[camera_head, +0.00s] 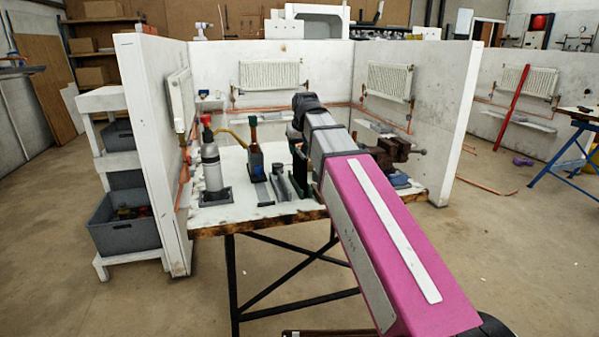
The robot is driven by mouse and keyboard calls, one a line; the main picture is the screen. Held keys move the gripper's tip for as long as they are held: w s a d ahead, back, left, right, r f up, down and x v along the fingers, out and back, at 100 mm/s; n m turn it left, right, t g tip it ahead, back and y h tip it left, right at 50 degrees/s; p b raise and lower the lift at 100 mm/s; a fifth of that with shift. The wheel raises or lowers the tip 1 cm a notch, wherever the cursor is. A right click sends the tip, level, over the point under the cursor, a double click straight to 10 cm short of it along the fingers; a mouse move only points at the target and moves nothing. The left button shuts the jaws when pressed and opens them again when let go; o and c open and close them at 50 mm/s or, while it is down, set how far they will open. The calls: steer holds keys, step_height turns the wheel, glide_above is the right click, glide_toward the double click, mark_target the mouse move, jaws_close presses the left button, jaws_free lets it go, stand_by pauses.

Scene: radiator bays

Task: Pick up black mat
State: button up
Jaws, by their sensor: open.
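A flat dark piece (263,194), which may be the black mat, lies on the worktable (240,217), left of my gripper. Another dark flat patch (216,198) shows under a grey bottle (211,165) at the table's left, so I cannot tell for sure which is the mat. My arm reaches in from the lower right. My gripper (299,165) points down below the dark wrist, over the middle of the table. It looks open and empty, with its fingertips partly hidden by the arm.
A dark bottle with a red top (254,160) and a grey upright fitting (279,183) stand near the gripper. A rusty vise (392,152) is at the right. White partitions with radiators (269,75) enclose the table's back and sides. Shelves with grey bins (125,225) stand left.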

mark_target(299, 158)
steer(key=shift+x, duration=2.45)
steer(key=shift+d+f, duration=0.1)
steer(key=shift+f, duration=0.1)
steer(key=shift+c, duration=0.3)
jaws_close()
